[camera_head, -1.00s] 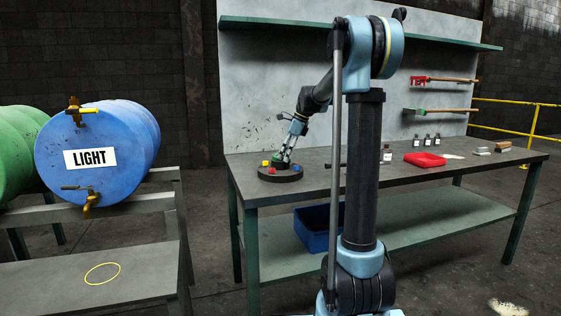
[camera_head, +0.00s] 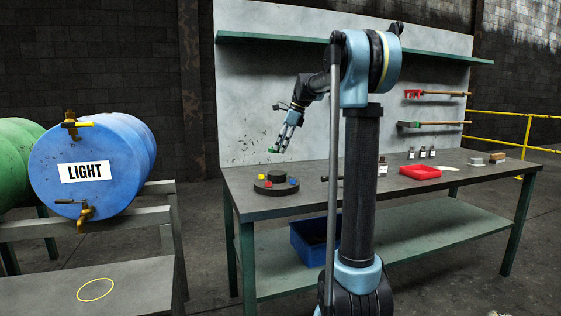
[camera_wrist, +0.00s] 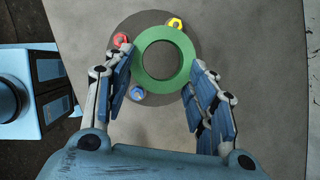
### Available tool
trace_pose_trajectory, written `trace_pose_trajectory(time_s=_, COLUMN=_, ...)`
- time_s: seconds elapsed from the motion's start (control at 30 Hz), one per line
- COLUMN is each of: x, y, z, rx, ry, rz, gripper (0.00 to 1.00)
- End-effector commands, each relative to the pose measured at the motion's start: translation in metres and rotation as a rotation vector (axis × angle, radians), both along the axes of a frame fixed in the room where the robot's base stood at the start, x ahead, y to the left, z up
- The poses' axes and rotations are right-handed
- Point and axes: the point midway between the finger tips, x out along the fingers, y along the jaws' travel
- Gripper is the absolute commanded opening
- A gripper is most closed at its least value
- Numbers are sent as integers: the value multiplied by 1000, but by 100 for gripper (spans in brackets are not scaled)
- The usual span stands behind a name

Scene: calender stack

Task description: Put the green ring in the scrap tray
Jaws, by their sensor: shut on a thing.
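My gripper (camera_head: 280,146) is shut on the green ring (camera_head: 274,151) and holds it in the air, clear of the round dark stand (camera_head: 276,188) on the bench. In the wrist view the green ring (camera_wrist: 163,79) lies flat between my two fingers, with the stand (camera_wrist: 150,105) beneath it. A shallow red tray (camera_head: 420,172) sits on the right half of the bench, well away from my gripper. I see no label marking it as the scrap tray.
Red, yellow and blue pieces (camera_head: 293,181) sit around the stand. A blue bin (camera_head: 308,245) is on the lower shelf. Tools hang on the back panel.

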Motion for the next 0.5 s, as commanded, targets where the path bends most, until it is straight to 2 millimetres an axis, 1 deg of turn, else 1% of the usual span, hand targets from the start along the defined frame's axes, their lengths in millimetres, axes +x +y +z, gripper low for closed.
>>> trace_pose_trajectory(time_s=0.1, x=0, y=0, z=6, rx=0, ry=0, rz=0, gripper=31)
trace_pose_trajectory(time_s=0.2, x=0, y=0, z=8, rx=0, ry=0, rz=0, gripper=31)
trace_pose_trajectory(time_s=0.43, x=0, y=0, z=7, rx=0, ry=0, rz=0, gripper=31)
trace_pose_trajectory(time_s=0.5, x=0, y=0, z=4, rx=0, ry=0, rz=0, gripper=31)
